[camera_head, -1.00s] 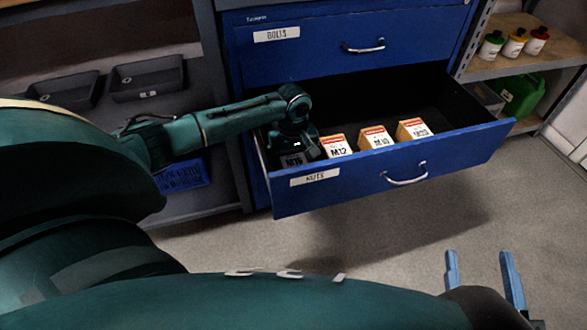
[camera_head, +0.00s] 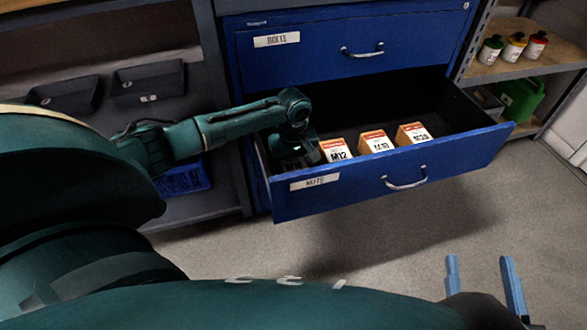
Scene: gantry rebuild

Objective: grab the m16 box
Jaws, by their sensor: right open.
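The lower blue drawer (camera_head: 300,203), labelled NUTS, is pulled open. Three white-and-orange boxes show in it: the M12 box (camera_head: 337,149), a middle box (camera_head: 376,145) and a right box (camera_head: 414,136), whose labels are too blurred to read surely. My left gripper (camera_head: 295,158) points down inside the drawer's left end, left of the M12 box. Its fingers are lost in the dark, and so is whatever lies beneath it; no M16 label is readable now. My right gripper (camera_head: 484,287) is open and empty over the floor at the lower right.
The closed BOLTS drawer (camera_head: 320,58) is just above the open one. Shelves (camera_head: 525,55) at the right hold small bottles and a green container (camera_head: 520,98). Grey bins (camera_head: 148,82) stand at the left. The floor (camera_head: 400,230) before the drawer is clear.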

